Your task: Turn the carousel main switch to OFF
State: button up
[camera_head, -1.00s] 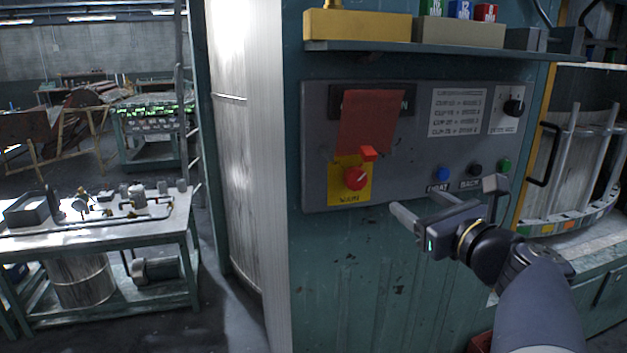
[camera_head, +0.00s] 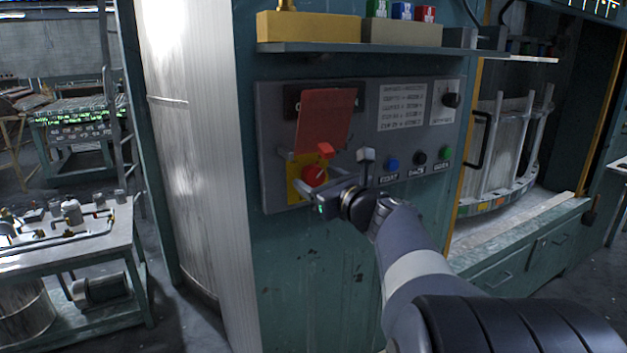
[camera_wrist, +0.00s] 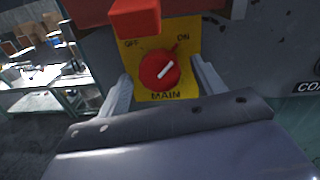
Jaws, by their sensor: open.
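The main switch is a red round knob (camera_head: 314,175) on a yellow plate (camera_head: 294,186) low on the left of the grey panel. A red block (camera_wrist: 135,17) sits just above the knob, at the lower edge of a raised red flap (camera_head: 325,118). My gripper (camera_head: 302,165) is open, with one finger on each side of the knob. I cannot tell whether the fingers touch it.
Blue (camera_head: 392,164), black (camera_head: 420,158) and green (camera_head: 447,153) buttons sit right of the switch. A shelf (camera_head: 350,47) with boxes juts out above the panel. A bench (camera_head: 60,250) stands at left, and a carousel (camera_head: 505,170) at right.

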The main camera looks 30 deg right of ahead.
jog(key=c, duration=1)
jog(key=shift+o, duration=0.2)
jog(key=n+b, duration=0.1)
jog(key=b, duration=0.1)
jog(key=n+b, duration=0.1)
jog(key=n, duration=0.1)
jog(key=shift+f+n+b, duration=0.2)
jog(key=shift+n+b, duration=0.1)
jog(key=shift+b, duration=0.05)
jog(key=n+b, duration=0.4)
jog(key=n, duration=0.1)
jog(key=shift+b, duration=0.3)
jog(key=n+b, duration=0.1)
jog(key=n, duration=0.1)
jog(key=n+b, duration=0.2)
jog(key=shift+r+n+g+h+b, duration=0.1)
jog(key=shift+n+g+h+b, duration=0.2)
jog(key=shift+r+n+b, duration=0.15)
jog(key=shift+n+b, duration=1.35)
jog(key=shift+n, duration=0.6)
